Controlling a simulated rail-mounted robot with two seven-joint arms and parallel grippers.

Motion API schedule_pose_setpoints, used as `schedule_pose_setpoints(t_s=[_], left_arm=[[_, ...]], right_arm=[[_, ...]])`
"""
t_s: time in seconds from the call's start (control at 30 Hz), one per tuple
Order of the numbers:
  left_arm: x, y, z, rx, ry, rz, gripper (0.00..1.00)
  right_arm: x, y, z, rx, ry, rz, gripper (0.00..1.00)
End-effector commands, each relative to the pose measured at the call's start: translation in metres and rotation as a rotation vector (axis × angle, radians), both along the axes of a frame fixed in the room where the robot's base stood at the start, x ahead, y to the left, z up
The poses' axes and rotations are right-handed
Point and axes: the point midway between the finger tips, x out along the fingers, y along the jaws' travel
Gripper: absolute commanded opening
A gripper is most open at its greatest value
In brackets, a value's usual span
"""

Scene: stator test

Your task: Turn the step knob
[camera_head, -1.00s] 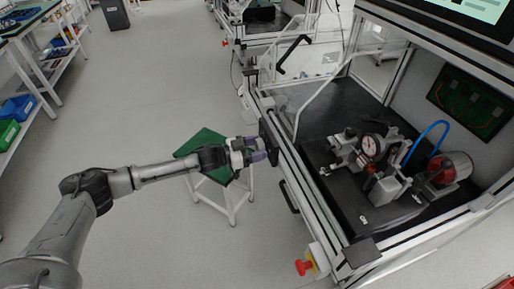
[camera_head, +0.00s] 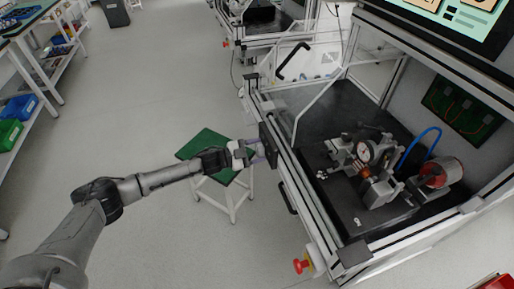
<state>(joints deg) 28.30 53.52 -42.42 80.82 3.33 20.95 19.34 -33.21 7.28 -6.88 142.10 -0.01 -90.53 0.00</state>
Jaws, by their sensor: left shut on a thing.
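My left gripper (camera_head: 258,152) reaches in from the left at the front side of the test station. Its two purple fingertips are at a small black panel (camera_head: 268,144) on the station's frame, shut on a small part there. I take this part to be the step knob; it is too small and too hidden by the fingers to make out its shape or its turn. My right gripper is not in view.
A green-topped stool (camera_head: 207,145) stands below my left forearm. A red emergency button (camera_head: 301,266) sticks out lower on the station's front. The station's dark bed holds a fixture with a dial gauge (camera_head: 366,151). Open floor lies left.

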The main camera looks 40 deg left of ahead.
Motion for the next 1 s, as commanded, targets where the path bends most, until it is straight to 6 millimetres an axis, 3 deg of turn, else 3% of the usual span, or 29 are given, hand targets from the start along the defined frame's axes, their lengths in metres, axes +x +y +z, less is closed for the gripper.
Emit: schedule_pose_setpoints(t_s=[0.43,1.0], left_arm=[[0.0004,0.0000,0.0009,0.182,-0.120,-0.001,0.35],[0.0005,0.0000,0.0009,0.212,-0.140,-0.001,0.35]], right_arm=[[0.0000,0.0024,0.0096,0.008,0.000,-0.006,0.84],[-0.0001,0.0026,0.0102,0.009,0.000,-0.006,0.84]])
